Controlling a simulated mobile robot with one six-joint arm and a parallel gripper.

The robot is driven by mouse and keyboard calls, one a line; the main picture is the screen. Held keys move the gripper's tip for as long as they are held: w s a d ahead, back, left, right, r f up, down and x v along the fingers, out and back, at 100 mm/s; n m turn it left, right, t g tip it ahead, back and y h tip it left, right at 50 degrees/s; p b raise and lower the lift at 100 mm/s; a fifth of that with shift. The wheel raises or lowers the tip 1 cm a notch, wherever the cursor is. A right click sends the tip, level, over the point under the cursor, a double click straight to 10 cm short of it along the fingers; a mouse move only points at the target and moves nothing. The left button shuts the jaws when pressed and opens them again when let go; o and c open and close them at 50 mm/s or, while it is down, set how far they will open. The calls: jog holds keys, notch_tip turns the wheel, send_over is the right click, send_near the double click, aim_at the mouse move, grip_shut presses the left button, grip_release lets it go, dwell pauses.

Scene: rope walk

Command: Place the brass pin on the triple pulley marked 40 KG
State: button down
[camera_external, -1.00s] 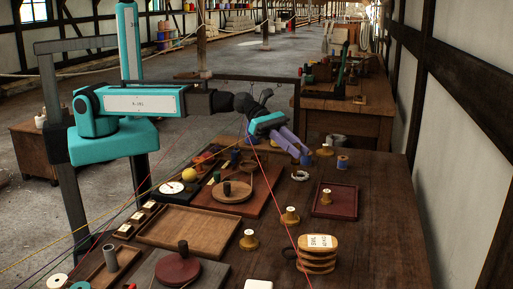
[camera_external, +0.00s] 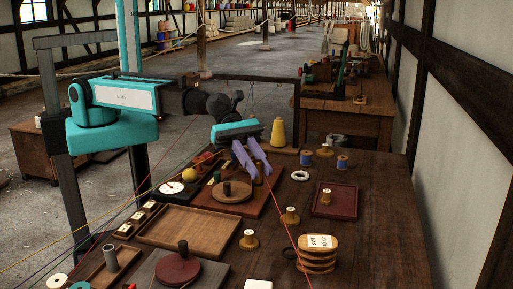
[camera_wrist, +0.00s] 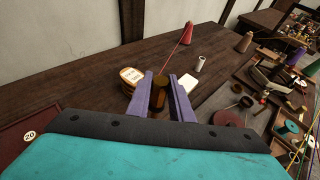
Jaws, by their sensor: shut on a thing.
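My gripper (camera_external: 258,179) hangs over the middle of the bench, its two purple fingers pointing down and to the right. In the wrist view the gripper (camera_wrist: 160,93) is shut on a brass-brown cylinder, which I take for the brass pin (camera_wrist: 159,98). The triple pulley (camera_external: 318,264), a stack of orange-tan discs with a white label on top, stands near the bench's front right. It also shows in the wrist view (camera_wrist: 130,76), left of the fingers and beyond them. The pin is apart from the pulley.
A dark red tray (camera_external: 334,211) lies right of the middle. Small brass-coloured stands with white tops (camera_external: 290,217) dot the bench. An empty wooden tray (camera_external: 187,231) and a red disc with a knob (camera_external: 178,270) lie left. A yellow cone (camera_external: 278,135) stands behind.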

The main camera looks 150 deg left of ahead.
jog(key=shift+w+a, duration=0.1)
jog(key=shift+w, duration=0.05)
jog(key=w+a+f+p, duration=0.1)
jog(key=w+a+p, duration=0.3)
jog(key=w, duration=0.9)
jog(key=shift+w+a+f, duration=0.15)
jog(key=shift+w+a, duration=0.25)
jog(key=shift+a, duration=0.35)
jog(key=shift+w+a+f+p, duration=0.15)
jog(key=shift+f+p, duration=0.1)
jog(key=shift+f, duration=0.35)
jog(key=shift+w+d+f+p, duration=0.1)
jog(key=shift+f+p, duration=0.1)
jog(key=shift+f, duration=0.45)
jog(key=shift+w+a+f+p, duration=0.15)
jog(key=shift+f+p, duration=0.1)
jog(key=shift+f, duration=0.35)
jog(key=shift+f, duration=0.15)
jog(key=c, duration=1.6)
grip_release()
jog(key=shift+s+r, duration=0.1)
jog(key=shift+r, duration=0.1)
jog(key=shift+b+v, duration=1.5)
jog(key=shift+v, duration=4.45)
